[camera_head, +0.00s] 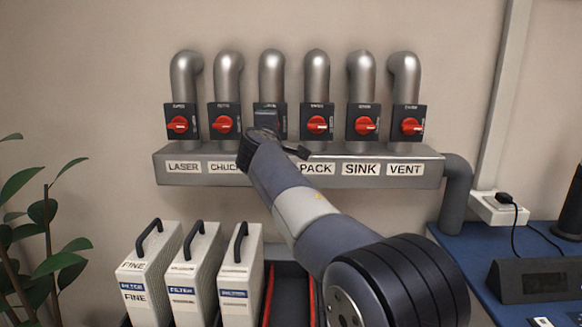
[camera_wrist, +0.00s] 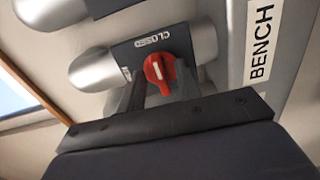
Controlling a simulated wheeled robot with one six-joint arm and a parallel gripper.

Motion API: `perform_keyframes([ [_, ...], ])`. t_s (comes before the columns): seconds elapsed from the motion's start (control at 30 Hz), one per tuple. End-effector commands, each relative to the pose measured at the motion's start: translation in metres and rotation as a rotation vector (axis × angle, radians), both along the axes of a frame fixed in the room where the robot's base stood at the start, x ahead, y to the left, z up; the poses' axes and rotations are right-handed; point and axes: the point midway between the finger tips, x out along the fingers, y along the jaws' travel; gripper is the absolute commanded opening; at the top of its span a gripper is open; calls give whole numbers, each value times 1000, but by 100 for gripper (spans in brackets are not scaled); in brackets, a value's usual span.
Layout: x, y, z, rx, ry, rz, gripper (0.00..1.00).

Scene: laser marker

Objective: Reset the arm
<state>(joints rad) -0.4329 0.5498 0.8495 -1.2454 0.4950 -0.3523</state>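My arm reaches up across the head view to the row of valves, with my gripper (camera_head: 268,122) at the third valve from the left and hiding most of it. In the wrist view my gripper (camera_wrist: 160,92) has its two dark fingers apart, one on each side of a red knob (camera_wrist: 159,70). No held thing shows between them. The knob sits on a dark plate marked CLOSED (camera_wrist: 153,42), next to the label BENCH (camera_wrist: 262,45). Whether the fingertips touch the knob is unclear.
Other red valve knobs (camera_head: 318,124) flank my gripper on the grey manifold (camera_head: 300,179). Several white filter boxes (camera_head: 193,268) stand below left. A plant (camera_head: 45,225) is at the left, and a blue bench (camera_head: 470,248) with a dark device (camera_head: 540,279) is at the right.

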Motion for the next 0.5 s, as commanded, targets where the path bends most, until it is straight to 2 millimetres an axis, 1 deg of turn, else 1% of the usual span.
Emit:
perform_keyframes([
  [0.37, -2, 0, 0, -6, 0, 0, 33],
  [0.5, -11, 1, -2, 2, 0, 1, 33],
])
